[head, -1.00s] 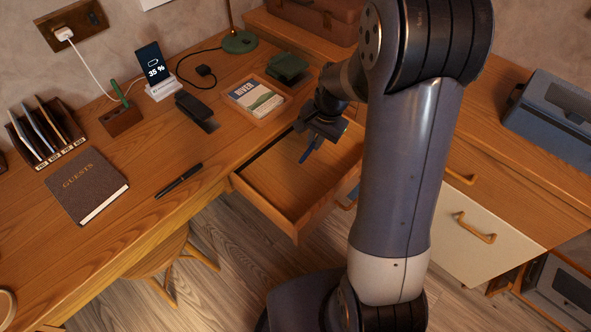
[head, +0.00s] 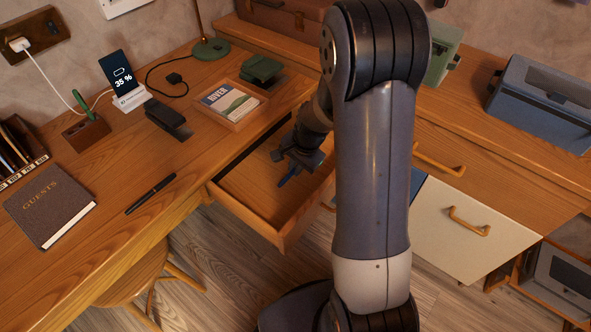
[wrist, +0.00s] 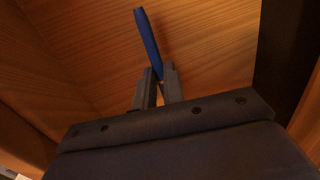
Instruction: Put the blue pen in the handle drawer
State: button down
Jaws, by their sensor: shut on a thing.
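The blue pen (wrist: 148,40) is held between the fingertips of my gripper (wrist: 158,88), sticking out beyond them at a slight tilt. In the head view the pen (head: 289,177) shows as a short blue piece below my gripper (head: 300,163). My gripper is shut on it, inside the outline of the open drawer (head: 247,222) under the desk. The drawer's wooden floor lies behind the pen in the wrist view; whether the pen touches it I cannot tell. My arm hides the drawer's right part, and its handle is not clearly visible.
A black pen (head: 151,194) and a guest book (head: 48,207) lie on the desk. A wooden tray with a booklet (head: 231,101) stands near the drawer's back. A white-fronted drawer (head: 470,235) is at the right. The drawer's visible floor is clear.

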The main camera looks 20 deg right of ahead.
aim_at(304, 181)
jog(key=shift+f, duration=0.5)
jog(key=shift+f, duration=0.2)
jog(key=shift+s+f+b, duration=0.25)
jog(key=shift+f+b, duration=0.25)
jog(key=shift+b, duration=0.05)
jog(key=c, duration=1.8)
grip_release()
jog(key=shift+s, duration=0.1)
jog(key=shift+r+p, duration=0.35)
jog(key=p+v, duration=0.1)
jog(key=v, duration=0.3)
jog(key=p+v, duration=0.1)
jog(key=v, duration=0.3)
jog(key=p+v, duration=0.1)
jog(key=v, duration=0.3)
jog(key=shift+w+r, duration=0.35)
jog(key=shift+r, duration=0.05)
